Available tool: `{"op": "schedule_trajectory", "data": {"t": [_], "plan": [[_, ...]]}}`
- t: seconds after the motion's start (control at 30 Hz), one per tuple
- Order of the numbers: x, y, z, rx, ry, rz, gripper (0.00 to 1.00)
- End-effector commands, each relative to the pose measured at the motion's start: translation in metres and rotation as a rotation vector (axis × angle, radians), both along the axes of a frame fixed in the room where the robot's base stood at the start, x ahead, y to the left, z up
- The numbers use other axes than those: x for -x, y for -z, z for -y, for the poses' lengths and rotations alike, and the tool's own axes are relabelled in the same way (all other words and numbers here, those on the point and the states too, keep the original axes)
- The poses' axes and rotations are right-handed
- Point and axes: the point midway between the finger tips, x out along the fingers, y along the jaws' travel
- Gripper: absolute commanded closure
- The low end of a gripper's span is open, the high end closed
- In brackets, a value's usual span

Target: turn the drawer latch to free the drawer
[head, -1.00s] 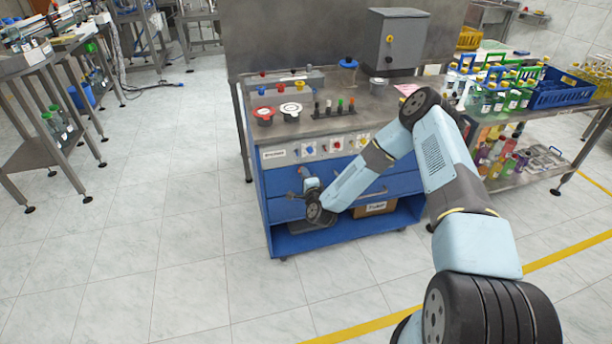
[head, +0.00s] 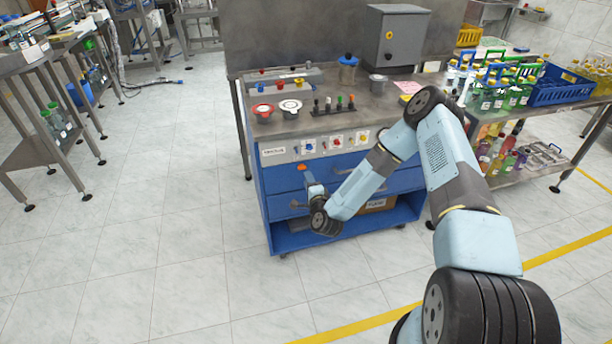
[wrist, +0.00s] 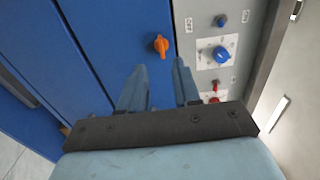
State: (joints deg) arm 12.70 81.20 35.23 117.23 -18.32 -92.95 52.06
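The orange drawer latch (wrist: 160,45) is a small knob on a blue drawer front (wrist: 125,45), left of the control strip in the wrist view. In the head view the latch (head: 302,167) shows as an orange spot just above my gripper (head: 309,178). In the wrist view my gripper (wrist: 160,66) is open, with its two fingers spread. The latch lies ahead of the gap between the fingertips, and nothing is held. The fingers appear apart from the latch. The drawer (head: 345,168) looks closed in the blue cabinet.
The control strip beside the drawer carries a blue knob (wrist: 221,54) and a red knob (wrist: 213,100), close to the right finger. Drawer handles lie near my wrist in the head view. An open shelf (head: 300,240) is below, and the floor left of the cabinet is clear.

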Motion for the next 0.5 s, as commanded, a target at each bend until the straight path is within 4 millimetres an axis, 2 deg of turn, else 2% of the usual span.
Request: {"op": "schedule_trajectory", "data": {"t": [0.2, 0.4, 0.5], "plan": [[0.042, 0.001, 0.012, 0.000, 0.000, -0.003, 0.68], [0.068, 0.002, 0.020, 0.001, 0.001, -0.003, 0.68], [0.075, 0.001, 0.022, 0.001, 0.001, -0.002, 0.68]]}}
